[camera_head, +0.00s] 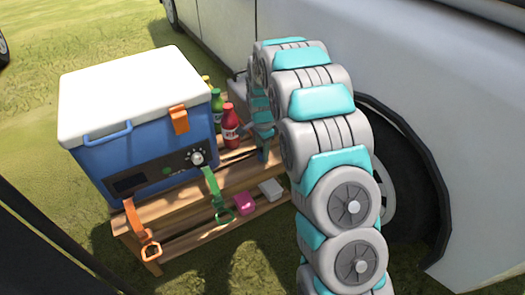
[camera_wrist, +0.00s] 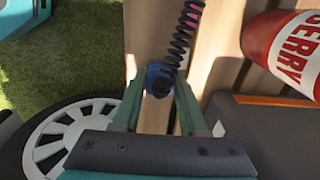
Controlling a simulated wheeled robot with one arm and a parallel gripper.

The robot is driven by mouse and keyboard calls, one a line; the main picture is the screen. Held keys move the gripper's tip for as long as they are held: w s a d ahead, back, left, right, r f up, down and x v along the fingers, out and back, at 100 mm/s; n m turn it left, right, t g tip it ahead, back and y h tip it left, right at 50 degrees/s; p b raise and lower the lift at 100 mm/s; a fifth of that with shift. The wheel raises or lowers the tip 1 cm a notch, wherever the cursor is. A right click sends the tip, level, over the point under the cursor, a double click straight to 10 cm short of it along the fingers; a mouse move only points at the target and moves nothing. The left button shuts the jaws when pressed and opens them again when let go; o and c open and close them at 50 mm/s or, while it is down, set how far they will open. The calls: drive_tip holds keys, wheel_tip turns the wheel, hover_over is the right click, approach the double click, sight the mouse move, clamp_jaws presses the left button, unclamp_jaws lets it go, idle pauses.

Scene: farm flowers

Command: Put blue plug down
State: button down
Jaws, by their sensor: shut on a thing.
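The blue plug (camera_wrist: 158,80) is between the fingertips of my gripper (camera_wrist: 160,92) in the wrist view, and my gripper is shut on it. A black coiled cord (camera_wrist: 181,42) with a pink part near the top runs up from the plug. Wooden planks (camera_wrist: 150,30) lie behind the plug; whether it touches them I cannot tell. In the head view my gripper (camera_head: 264,140) is over the right part of the wooden stand (camera_head: 176,236), just right of a red bottle. The plug is too small there to tell clearly.
A blue cooler (camera_head: 150,165) with a white lid fills the stand's left. Red (camera_head: 230,128) and green (camera_head: 217,108) bottles stand beside it. Orange (camera_head: 140,232) and green (camera_head: 216,196) straps, a pink block (camera_head: 244,203) and a white block (camera_head: 271,189) are in front. A white vehicle (camera_head: 420,90) stands close on the right.

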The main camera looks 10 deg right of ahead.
drive_tip(key=shift+f, duration=0.15)
drive_tip(key=shift+c, duration=2.2)
unclamp_jaws()
wheel_tip(320, 180, up, 13)
drive_tip(key=s+r+n, duration=0.3)
drive_tip(key=s+r, duration=0.2)
drive_tip(key=s, duration=0.6)
drive_tip(key=s+n+g, duration=0.1)
drive_tip(key=s+n, duration=1)
drive_tip(key=s, duration=2.1)
drive_tip(key=shift+s+r+g+b, duration=0.2)
drive_tip(key=shift+s+g+b, duration=0.1)
drive_tip(key=shift+g, duration=0.1)
